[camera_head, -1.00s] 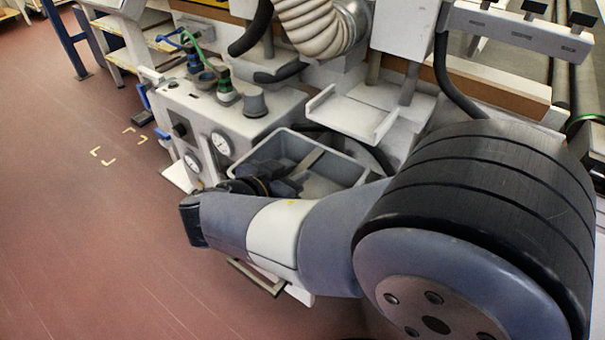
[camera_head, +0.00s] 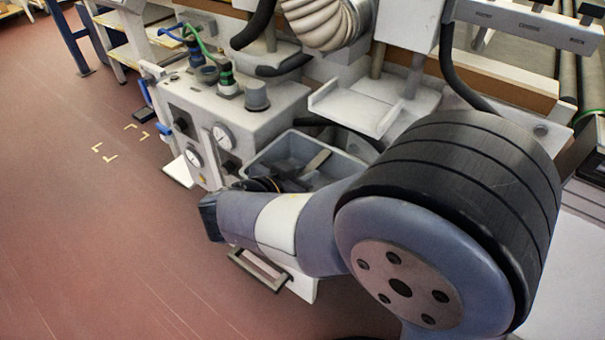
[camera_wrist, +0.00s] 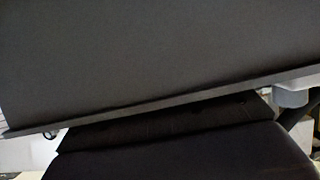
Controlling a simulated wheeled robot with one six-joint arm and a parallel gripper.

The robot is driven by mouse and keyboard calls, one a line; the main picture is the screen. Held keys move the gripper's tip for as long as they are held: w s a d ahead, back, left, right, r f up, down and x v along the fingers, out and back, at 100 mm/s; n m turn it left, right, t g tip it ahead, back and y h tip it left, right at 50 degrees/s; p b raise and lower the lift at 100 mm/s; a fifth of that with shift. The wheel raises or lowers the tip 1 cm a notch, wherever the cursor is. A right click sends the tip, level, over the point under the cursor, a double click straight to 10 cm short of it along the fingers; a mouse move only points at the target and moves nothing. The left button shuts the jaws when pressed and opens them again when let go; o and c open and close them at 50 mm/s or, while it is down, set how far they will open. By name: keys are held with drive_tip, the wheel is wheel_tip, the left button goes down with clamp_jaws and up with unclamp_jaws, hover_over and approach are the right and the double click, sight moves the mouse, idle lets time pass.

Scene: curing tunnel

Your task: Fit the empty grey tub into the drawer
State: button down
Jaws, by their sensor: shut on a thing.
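The grey tub (camera_head: 285,152) is an open box with no contents visible, in the middle of the head view beside the machine housing. My gripper (camera_head: 306,172) is shut on the tub at its near side; one finger shows inside it. My forearm hides the tub's near wall and lower part. In the wrist view the tub (camera_wrist: 150,55) is a dark grey surface filling the upper part. The drawer (camera_head: 301,287) shows below my arm as a white front with a dark bar handle. Its inside is hidden, so how far open it is cannot be told.
A grey-white housing (camera_head: 190,105) with gauges, knobs and hose fittings stands left of the tub. A white bracket shelf (camera_head: 350,110) overhangs behind and right of it. A ribbed hose (camera_head: 318,22) hangs above. The red floor (camera_head: 90,230) at left is clear.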

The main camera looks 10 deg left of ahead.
drive_tip(key=shift+f+b, duration=0.45)
drive_tip(key=shift+b, duration=0.35)
drive_tip(key=c, duration=1.3)
unclamp_jaws()
drive_tip(key=shift+r, duration=0.15)
drive_tip(key=r+p, duration=0.1)
drive_tip(key=p, duration=0.2)
drive_tip(key=shift+r, duration=0.3)
drive_tip(key=v, duration=1.1)
drive_tip(key=shift+s+a+p, duration=0.2)
drive_tip(key=shift+s+p, duration=0.1)
drive_tip(key=shift+s, duration=0.1)
drive_tip(key=shift+f, duration=0.15)
drive_tip(key=b+x, duration=0.1)
drive_tip(key=x, duration=1.1)
drive_tip(key=shift+d+f+b, duration=0.15)
drive_tip(key=shift+f+b, duration=0.05)
drive_tip(key=shift+b, duration=0.2)
drive_tip(key=shift+f+b, duration=0.45)
drive_tip(key=shift+b, duration=0.4)
